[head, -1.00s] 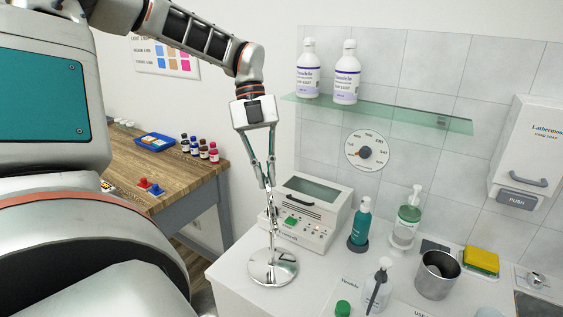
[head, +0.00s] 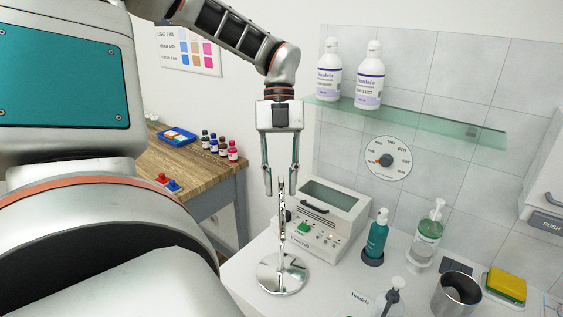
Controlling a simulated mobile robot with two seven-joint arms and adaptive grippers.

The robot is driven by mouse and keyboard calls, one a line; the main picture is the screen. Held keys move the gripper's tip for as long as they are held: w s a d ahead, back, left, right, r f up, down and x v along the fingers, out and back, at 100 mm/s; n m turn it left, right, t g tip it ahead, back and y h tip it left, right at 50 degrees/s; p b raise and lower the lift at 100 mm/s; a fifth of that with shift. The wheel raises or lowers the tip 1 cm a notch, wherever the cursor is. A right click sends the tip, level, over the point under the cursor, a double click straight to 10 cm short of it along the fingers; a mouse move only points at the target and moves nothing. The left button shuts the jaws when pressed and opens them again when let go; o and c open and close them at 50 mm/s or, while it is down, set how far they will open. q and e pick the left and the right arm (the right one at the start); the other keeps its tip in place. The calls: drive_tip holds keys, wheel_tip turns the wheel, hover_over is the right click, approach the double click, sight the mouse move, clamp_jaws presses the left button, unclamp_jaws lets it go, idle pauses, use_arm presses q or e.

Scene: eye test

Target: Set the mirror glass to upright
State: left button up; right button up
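The mirror stands on the white counter, with a round chrome base (head: 283,276) and a thin stem. Its mirror glass (head: 282,208) shows as a narrow, shiny, near-vertical strip, seen almost edge-on. Its exact tilt is hard to tell from this side. My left gripper (head: 281,190) points down over the mirror from above. Its two fingers are apart, with the top of the glass between or just behind the fingertips. A gap shows on both sides of the glass, and I see no clear contact. My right gripper is not in view.
A white sterilizer box (head: 328,220) stands close behind the mirror. A teal pump bottle (head: 376,240), a green-labelled bottle (head: 427,236), a metal cup (head: 456,294) and a yellow sponge (head: 506,285) are to the right. A glass shelf (head: 430,125) hangs above. A wooden table (head: 205,180) is at left.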

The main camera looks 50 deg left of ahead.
use_arm(q)
drive_tip(key=v, duration=1.2)
idle(0.6)
